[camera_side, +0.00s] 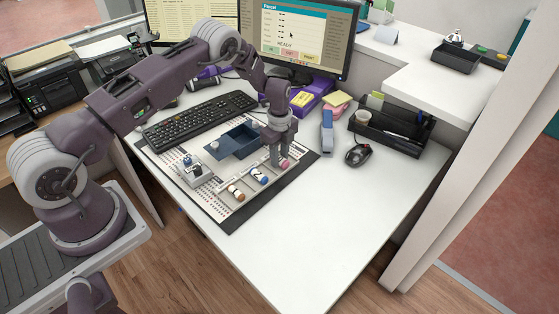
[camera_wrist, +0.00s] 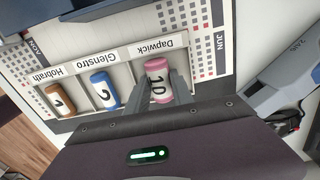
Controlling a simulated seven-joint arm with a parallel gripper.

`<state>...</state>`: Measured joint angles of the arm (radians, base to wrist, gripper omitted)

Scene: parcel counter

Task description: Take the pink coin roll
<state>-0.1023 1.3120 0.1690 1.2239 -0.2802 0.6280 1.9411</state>
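The pink coin roll (camera_wrist: 157,80), marked 10, lies in the slot labelled Dapwick in the wrist view. It also shows small and partly covered in the side view (camera_side: 284,165). My gripper (camera_side: 278,160) is down at the roll. In the wrist view my gripper's fingers (camera_wrist: 162,90) stand on both sides of the roll, close to it. I cannot tell whether they press on it. A blue roll (camera_wrist: 105,90) marked 2 lies in the Glenstro slot. A brown roll (camera_wrist: 58,101) marked 1 lies in the Hobrath slot.
A blue-grey stapler-like object (camera_side: 327,132), a mouse (camera_side: 358,155) and a black organizer (camera_side: 395,135) stand to the right. The front right of the desk is clear.

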